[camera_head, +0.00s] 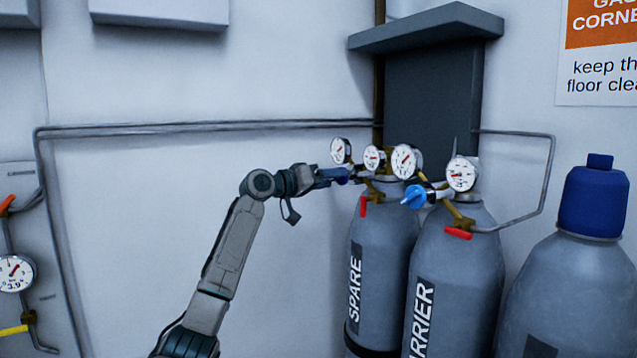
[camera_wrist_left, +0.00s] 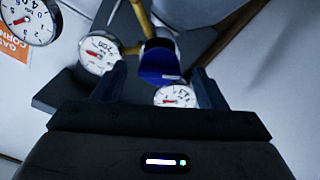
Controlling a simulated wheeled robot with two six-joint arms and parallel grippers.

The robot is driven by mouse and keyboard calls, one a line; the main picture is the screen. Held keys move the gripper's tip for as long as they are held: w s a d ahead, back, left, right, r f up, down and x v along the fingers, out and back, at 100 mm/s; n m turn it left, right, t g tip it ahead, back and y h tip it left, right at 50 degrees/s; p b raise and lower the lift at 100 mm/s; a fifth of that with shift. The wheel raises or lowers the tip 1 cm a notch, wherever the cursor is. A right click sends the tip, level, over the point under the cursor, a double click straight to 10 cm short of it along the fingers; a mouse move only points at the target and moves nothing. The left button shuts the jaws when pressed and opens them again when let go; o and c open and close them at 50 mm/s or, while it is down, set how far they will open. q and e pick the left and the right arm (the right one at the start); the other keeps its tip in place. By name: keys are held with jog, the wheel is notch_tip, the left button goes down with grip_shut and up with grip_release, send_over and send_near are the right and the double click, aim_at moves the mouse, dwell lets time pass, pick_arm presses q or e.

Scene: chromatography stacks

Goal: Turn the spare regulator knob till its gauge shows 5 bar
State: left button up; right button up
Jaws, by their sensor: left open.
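The spare cylinder (camera_head: 368,270) stands against the wall, with two round gauges on its brass regulator: one at the left (camera_head: 341,150), one at the right (camera_head: 374,158). Their readings are too small to tell in the head view. The dark blue spare knob (camera_wrist_left: 160,62) shows in the wrist view, between and slightly beyond my finger tips, with gaps on both sides. In the head view my gripper largely covers it. My left gripper (camera_head: 335,174) is open at the knob; its fingers also show in the wrist view (camera_wrist_left: 162,82). My right gripper is not in view.
The carrier cylinder (camera_head: 458,270) stands close at the right, with a light blue knob (camera_head: 413,196), two gauges and a red lever (camera_head: 458,233). A red lever (camera_head: 363,206) hangs below the spare regulator. A blue-capped cylinder (camera_head: 590,260) is at far right.

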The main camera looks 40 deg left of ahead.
pick_arm(q)
jog(key=b+v, duration=0.4)
jog(key=v, duration=0.6)
jog(key=shift+s+a, duration=0.15)
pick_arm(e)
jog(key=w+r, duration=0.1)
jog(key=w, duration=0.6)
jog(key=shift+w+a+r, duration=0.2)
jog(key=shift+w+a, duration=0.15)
pick_arm(q)
jog(key=shift+f, duration=0.1)
